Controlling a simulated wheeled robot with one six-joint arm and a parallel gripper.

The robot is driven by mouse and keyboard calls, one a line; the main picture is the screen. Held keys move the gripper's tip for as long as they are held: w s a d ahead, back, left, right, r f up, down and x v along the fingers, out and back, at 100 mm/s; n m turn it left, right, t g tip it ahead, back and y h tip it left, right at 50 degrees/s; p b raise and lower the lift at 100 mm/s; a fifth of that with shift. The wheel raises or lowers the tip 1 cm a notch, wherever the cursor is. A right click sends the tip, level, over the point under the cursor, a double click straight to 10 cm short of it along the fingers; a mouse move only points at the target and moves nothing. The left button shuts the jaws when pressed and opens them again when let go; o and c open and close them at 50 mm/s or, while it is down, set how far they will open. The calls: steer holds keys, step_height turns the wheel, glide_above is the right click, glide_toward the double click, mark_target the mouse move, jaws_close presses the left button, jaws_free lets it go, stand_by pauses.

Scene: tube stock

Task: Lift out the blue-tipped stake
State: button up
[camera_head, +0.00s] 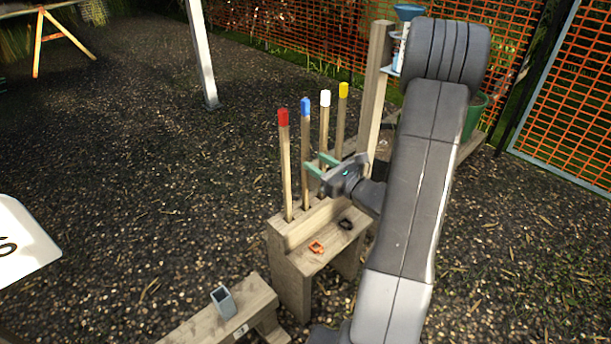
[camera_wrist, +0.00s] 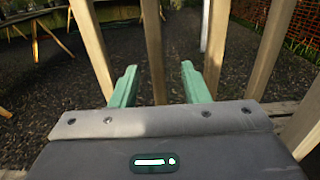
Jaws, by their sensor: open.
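The blue-tipped stake (camera_head: 305,135) stands upright in the wooden stand (camera_head: 284,232), second from the left in a row. The red-tipped stake (camera_head: 285,155) is left of it, the white-tipped stake (camera_head: 324,125) and yellow-tipped stake (camera_head: 341,120) right of it. My gripper (camera_head: 313,162) is open, with green fingers level with the stakes' lower part, by the blue and white ones. In the wrist view the second stake from the left (camera_wrist: 152,45), seemingly the blue-tipped one, shows in the gap between the fingers (camera_wrist: 160,82), left of centre. Its tip is out of that view. I cannot tell whether the fingers straddle it.
A tall wooden post (camera_head: 375,85) stands behind the row at right. An orange clip (camera_head: 316,247) and a black clip (camera_head: 346,224) lie on the stand's lower ledge. A grey square holder (camera_head: 223,301) sits on a low bench in front. Open gravel lies left.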

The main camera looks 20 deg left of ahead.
mark_target(308, 157)
steer(key=x, duration=0.5)
steer(key=shift+s+r+b, duration=0.2)
steer(key=shift+r+b, duration=0.05)
steer(key=shift+b, duration=0.15)
jaws_close()
